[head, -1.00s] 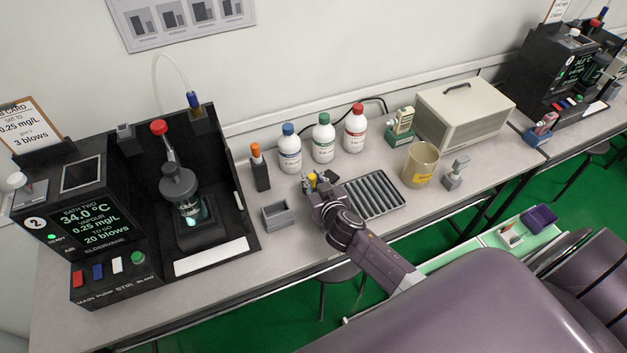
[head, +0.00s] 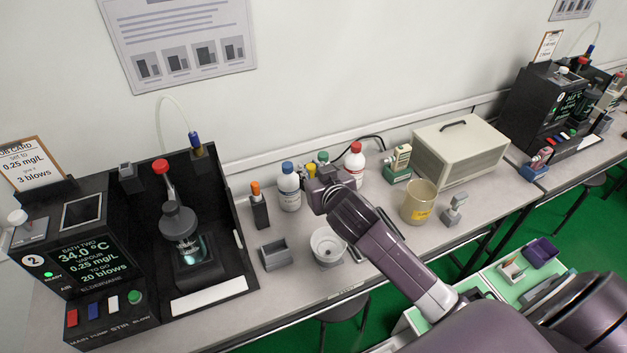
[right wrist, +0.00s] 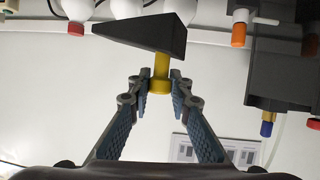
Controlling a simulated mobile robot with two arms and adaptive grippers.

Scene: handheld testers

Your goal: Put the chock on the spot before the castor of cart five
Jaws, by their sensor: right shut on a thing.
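My right gripper (right wrist: 160,84) is shut on the yellow stem (right wrist: 161,70) of a dark wedge, which I take to be the chock (right wrist: 150,34). The wedge lies beyond the fingertips in the right wrist view. In the head view my right gripper (head: 316,184) is over the bench, in front of the reagent bottles; a bit of yellow (head: 310,170) shows at its tip and the dark wedge is not clear there. I see no castor, spot or label of cart five. My left gripper is not in view.
The bench holds tester two (head: 95,265), a small grey box (head: 274,253), a pale round dish (head: 328,246), a blue-capped bottle (head: 289,188), a beaker (head: 419,202) and a beige case (head: 460,150). Pale green trays (head: 510,286) stand lower right over the green floor.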

